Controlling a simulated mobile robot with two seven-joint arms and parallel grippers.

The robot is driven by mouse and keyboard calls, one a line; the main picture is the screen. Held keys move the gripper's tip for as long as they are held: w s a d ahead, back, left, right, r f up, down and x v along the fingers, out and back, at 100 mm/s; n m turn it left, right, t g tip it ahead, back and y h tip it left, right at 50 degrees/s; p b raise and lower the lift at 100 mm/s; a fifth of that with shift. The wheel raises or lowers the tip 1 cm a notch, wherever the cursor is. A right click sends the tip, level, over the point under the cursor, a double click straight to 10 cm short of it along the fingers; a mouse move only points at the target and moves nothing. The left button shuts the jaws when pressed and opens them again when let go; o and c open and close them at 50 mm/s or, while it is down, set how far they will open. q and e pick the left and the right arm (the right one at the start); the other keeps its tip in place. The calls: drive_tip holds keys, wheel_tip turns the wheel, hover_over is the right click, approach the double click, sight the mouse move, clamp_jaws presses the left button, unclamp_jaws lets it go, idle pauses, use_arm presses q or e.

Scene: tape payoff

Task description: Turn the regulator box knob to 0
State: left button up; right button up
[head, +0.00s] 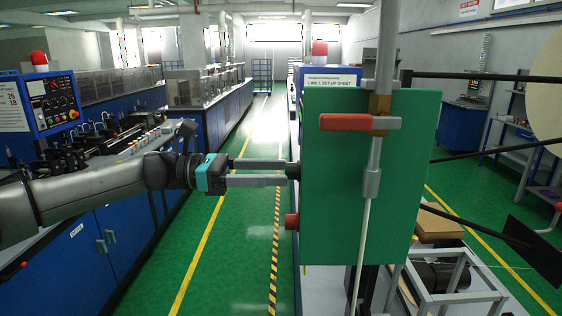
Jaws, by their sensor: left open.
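A green box (322,240), which looks like the regulator box, stands right of centre. A small black knob (293,171) sticks out of its left side, and a red button-like knob (292,221) is below it. My left gripper (283,172) comes in level from the left. Its two fingers are apart, one above the other, with their tips at the black knob. I cannot tell whether they touch it. No dial marks or setting can be read. My right gripper is out of view.
A grey vertical rod with a red lever handle (345,122) runs in front of the green box. A white set-up sheet (333,80) shows at its top. Black rods and a cream disc (545,90) are at right. The green aisle floor (225,240) at left is clear.

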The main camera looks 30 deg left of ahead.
use_arm(q)
drive_tip(key=shift+p+x, duration=0.4)
drive_tip(key=shift+x, duration=0.55)
clamp_jaws()
